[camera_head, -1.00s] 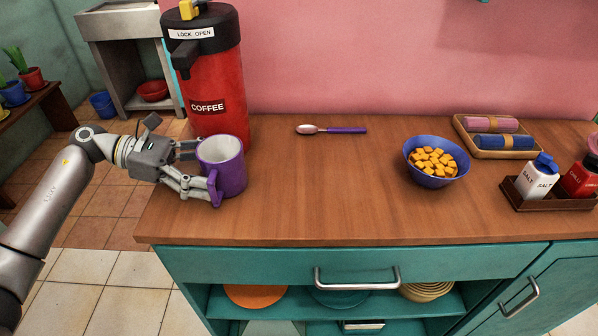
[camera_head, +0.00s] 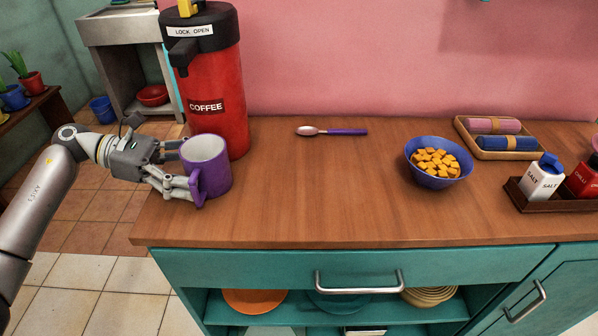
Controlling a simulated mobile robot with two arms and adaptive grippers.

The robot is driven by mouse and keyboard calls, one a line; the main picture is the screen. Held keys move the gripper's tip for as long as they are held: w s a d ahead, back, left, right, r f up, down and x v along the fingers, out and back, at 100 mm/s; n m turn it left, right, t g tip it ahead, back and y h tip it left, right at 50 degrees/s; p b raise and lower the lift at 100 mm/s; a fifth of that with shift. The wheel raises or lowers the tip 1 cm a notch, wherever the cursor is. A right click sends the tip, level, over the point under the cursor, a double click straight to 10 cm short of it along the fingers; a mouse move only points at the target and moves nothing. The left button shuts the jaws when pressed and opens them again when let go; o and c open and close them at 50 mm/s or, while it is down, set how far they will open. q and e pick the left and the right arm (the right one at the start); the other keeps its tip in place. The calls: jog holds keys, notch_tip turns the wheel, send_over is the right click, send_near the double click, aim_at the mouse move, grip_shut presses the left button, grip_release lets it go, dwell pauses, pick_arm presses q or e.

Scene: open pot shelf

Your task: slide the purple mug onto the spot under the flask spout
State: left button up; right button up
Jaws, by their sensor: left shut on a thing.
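The purple mug (camera_head: 214,177) stands upright on the wooden counter near its left end, with a pale inside and its handle toward the front. My left gripper (camera_head: 186,170) reaches in from the left and is shut on the mug, its fingers around the mug's left side. The red coffee flask (camera_head: 214,105) stands just behind the mug. Its black spout (camera_head: 184,52) juts out at the flask's upper left, above and behind the mug in the picture. The spot under the spout is hidden behind my gripper and the mug. My right gripper is not in view.
A purple-handled spoon (camera_head: 333,131) lies behind and right of the mug. A blue bowl (camera_head: 437,178) of orange cubes, a tray of rolled cloths (camera_head: 496,151) and a shaker caddy (camera_head: 536,207) stand to the right. The counter's middle (camera_head: 320,190) is clear.

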pick_arm(q)
jog(key=shift+f, duration=0.1)
jog(key=o, duration=0.9)
jog(key=shift+c, duration=0.2)
